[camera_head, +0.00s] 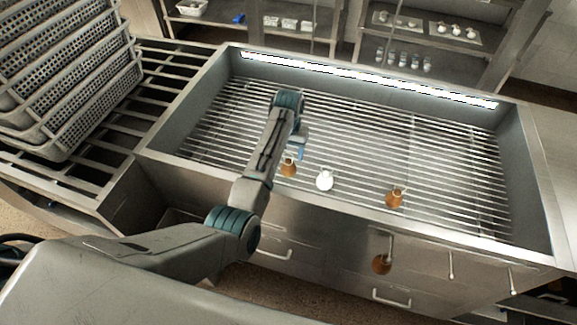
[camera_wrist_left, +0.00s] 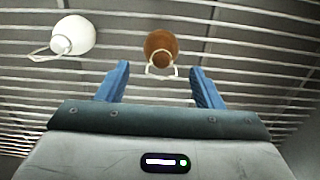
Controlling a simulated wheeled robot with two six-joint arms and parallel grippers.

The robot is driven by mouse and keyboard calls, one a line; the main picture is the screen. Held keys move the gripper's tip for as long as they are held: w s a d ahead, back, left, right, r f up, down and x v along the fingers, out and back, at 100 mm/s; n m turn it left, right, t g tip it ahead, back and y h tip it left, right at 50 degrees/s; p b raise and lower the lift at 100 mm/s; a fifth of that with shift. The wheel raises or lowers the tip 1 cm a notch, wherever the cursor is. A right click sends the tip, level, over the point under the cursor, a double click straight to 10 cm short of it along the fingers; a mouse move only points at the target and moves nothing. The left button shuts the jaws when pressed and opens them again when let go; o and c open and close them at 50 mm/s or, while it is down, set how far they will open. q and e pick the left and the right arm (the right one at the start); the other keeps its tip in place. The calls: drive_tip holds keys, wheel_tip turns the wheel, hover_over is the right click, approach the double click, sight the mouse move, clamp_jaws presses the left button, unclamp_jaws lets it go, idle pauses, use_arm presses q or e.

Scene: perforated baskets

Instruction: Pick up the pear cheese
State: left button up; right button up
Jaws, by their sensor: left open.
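My left gripper (camera_head: 300,150) is over the slatted basin, pointing down, with its blue fingers (camera_wrist_left: 160,85) apart and empty. A brown pear-shaped cheese with a pale string loop (camera_wrist_left: 161,46) lies just ahead of the gap between the fingertips. In the head view this brown cheese (camera_head: 289,168) sits beside the gripper, partly hidden by it. A white pear-shaped cheese with a string (camera_head: 324,180) is to its right; it also shows at the upper left of the wrist view (camera_wrist_left: 74,36). Another brown cheese (camera_head: 395,197) is farther right on the slats. My right gripper is out of view.
The metal basin (camera_head: 500,252) has raised walls around its slatted floor. Another brown pear shape (camera_head: 382,264) shows against the cabinet front below the rim. Stacked perforated baskets (camera_head: 75,75) stand on a rack at left. Shelves with small items are behind. The slats at right are clear.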

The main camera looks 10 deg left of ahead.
sight(288, 160)
use_arm(q)
wheel_tip(288, 160, down, 3)
drive_tip(key=shift+w+a+p, duration=0.1)
drive_tip(key=shift+p, duration=0.35)
drive_tip(key=shift+f, duration=0.4)
drive_tip(key=c, duration=1.1)
clamp_jaws()
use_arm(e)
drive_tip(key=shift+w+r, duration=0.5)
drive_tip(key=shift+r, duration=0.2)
